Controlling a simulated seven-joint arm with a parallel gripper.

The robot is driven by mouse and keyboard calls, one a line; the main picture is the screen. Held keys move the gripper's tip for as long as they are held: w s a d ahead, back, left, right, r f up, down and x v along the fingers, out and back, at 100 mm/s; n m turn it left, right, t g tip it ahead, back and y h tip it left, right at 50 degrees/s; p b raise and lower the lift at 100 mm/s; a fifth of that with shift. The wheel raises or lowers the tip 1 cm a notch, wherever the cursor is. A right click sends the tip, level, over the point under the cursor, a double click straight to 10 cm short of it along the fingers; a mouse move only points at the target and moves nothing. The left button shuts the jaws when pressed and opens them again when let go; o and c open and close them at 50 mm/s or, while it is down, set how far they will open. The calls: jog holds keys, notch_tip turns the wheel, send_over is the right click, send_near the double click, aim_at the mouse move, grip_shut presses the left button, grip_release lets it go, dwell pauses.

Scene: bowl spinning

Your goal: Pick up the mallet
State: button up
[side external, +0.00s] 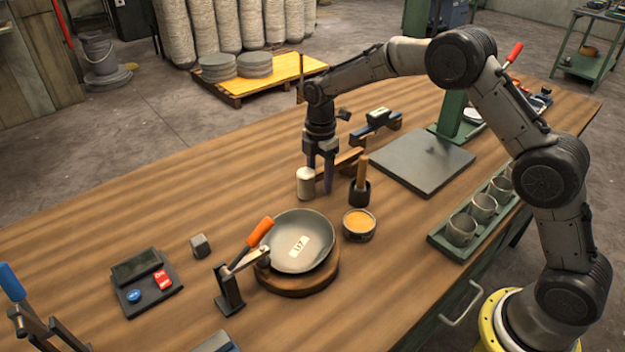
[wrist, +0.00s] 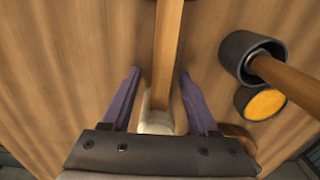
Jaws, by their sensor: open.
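The mallet has a pale, cream-white head (side external: 306,184) and a light wooden handle (side external: 347,160) that runs away to the right on the bench. In the wrist view the handle (wrist: 168,45) runs down the middle, with the pale head (wrist: 157,120) at its lower end, partly hidden by my gripper's body. My gripper (side external: 320,180) is low over the mallet, pointing down, near where the handle meets the head. In the wrist view its two purple fingers (wrist: 160,75) are apart, one on each side of the handle. Contact with the mallet cannot be told.
A dark cup (side external: 360,196) holding a wooden-handled tool stands close to the right of my gripper. A small orange-filled pot (side external: 359,224) and a grey bowl (side external: 285,252) on a round wooden base are nearer the camera. A dark flat plate (side external: 410,162) lies right.

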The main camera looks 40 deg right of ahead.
grip_shut()
jog(key=shift+r, duration=0.2)
dwell(0.3)
jog(key=shift+r, duration=0.6)
jog(key=s+r, duration=1.1)
jog(key=s, duration=0.3)
jog(key=shift+d+r, duration=0.3)
jog(key=shift+d, duration=0.15)
